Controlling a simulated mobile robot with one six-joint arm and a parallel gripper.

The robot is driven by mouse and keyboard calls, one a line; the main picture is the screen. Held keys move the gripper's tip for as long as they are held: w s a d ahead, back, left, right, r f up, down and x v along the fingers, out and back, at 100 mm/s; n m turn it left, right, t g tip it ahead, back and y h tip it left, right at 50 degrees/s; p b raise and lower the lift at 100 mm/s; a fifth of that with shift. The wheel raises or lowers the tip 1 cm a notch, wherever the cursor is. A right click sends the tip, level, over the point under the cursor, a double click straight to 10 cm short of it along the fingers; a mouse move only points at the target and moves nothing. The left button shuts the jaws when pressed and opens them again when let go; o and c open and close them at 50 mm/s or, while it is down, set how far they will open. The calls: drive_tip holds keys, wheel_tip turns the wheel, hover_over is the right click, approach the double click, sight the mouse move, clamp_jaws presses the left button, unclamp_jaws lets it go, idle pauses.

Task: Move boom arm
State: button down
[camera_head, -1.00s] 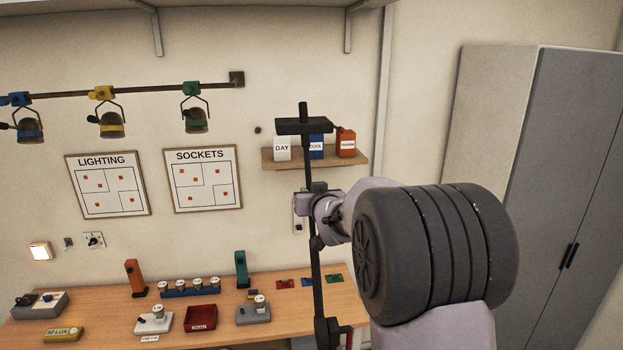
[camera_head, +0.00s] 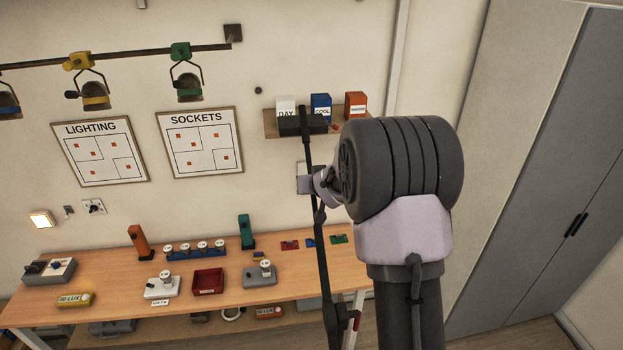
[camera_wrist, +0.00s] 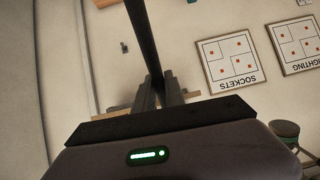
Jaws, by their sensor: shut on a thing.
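The boom arm is a long thin black pole (camera_head: 320,240), leaning slightly, with a dark block at its upper end (camera_head: 302,126). In the head view it runs from in front of the shelf down past the workbench's right end. My gripper (camera_head: 311,183) is shut on the pole in its upper part; the forearm hides some of the grip. In the wrist view the black pole (camera_wrist: 143,35) runs up from between the fingers (camera_wrist: 158,92). The pole's lower end, with dark clamp-like parts (camera_head: 340,318), is near the bench's front right corner.
A shelf (camera_head: 275,130) with white, blue and orange boxes is behind the pole's top. The workbench (camera_head: 110,275) holds sockets, trays and switches. A rail with lamps (camera_head: 130,55) is at upper left. A grey cabinet (camera_head: 530,150) stands at right.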

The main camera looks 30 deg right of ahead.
drive_tip(key=shift+r, duration=0.1)
drive_tip(key=c, duration=1.4)
unclamp_jaws()
drive_tip(key=p+v, duration=0.1)
drive_tip(key=v, duration=1.6)
drive_tip(key=shift+s+p, duration=0.2)
drive_tip(key=shift+p, duration=0.2)
drive_tip(key=shift+r, duration=0.1)
